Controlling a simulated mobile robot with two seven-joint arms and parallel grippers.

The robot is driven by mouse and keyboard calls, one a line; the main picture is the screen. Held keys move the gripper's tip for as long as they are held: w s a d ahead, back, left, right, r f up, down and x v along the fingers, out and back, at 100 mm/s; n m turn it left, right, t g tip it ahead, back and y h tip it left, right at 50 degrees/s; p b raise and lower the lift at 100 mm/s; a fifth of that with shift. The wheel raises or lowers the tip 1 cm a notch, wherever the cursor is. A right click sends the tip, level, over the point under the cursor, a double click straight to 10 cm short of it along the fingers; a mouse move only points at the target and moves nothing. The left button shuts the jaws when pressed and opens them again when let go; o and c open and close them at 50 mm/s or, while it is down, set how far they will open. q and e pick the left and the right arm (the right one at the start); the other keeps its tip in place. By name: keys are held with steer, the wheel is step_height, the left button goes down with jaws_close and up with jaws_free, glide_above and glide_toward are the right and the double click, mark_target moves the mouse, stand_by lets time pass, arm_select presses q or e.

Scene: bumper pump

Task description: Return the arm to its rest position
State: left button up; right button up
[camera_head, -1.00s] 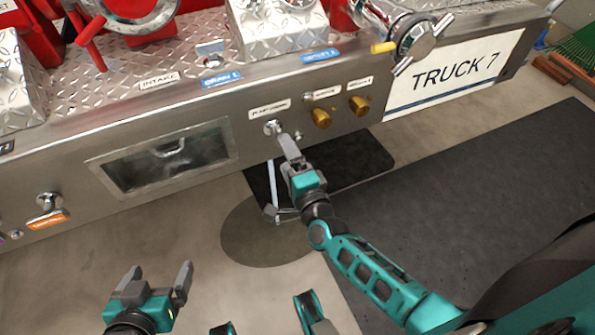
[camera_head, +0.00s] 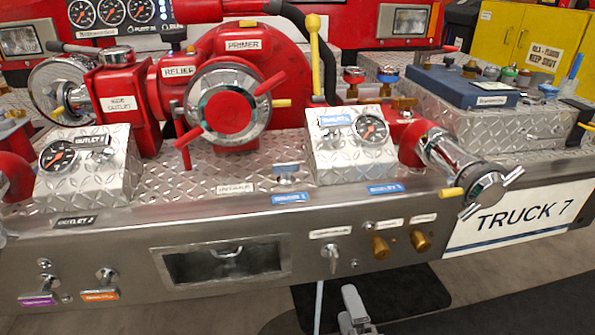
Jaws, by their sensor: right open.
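My right gripper (camera_head: 354,300) shows at the bottom edge, right of the middle, below the front panel of the pump bumper (camera_head: 120,270). Only its grey fingers show; the rest of the arm is out of the picture. The jaws are open and hold nothing that I can see. A silver knob (camera_head: 330,255) under a small label on the panel is just above and left of the gripper, apart from it in the picture. My left gripper is out of view.
Two brass knobs (camera_head: 380,247) sit right of the silver knob. The red pump (camera_head: 228,112) with gauges and a chrome outlet (camera_head: 440,150) stands above. Dark mats (camera_head: 410,292) and open floor lie below the bumper.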

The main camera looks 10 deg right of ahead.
steer(key=s+r+n+g+y, duration=0.15)
steer(key=s+n+g, duration=0.7)
steer(key=n, duration=1.15)
arm_select(q)
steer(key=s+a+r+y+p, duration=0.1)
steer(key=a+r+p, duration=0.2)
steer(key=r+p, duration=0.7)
steer(key=p, duration=0.4)
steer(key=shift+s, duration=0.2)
arm_select(e)
step_height(320, 180, up, 9)
steer(key=s+d+t, duration=0.1)
steer(key=s, duration=0.1)
steer(key=shift+s+d+f, duration=0.15)
steer(key=shift+s+d, duration=0.15)
steer(key=shift+d, duration=0.1)
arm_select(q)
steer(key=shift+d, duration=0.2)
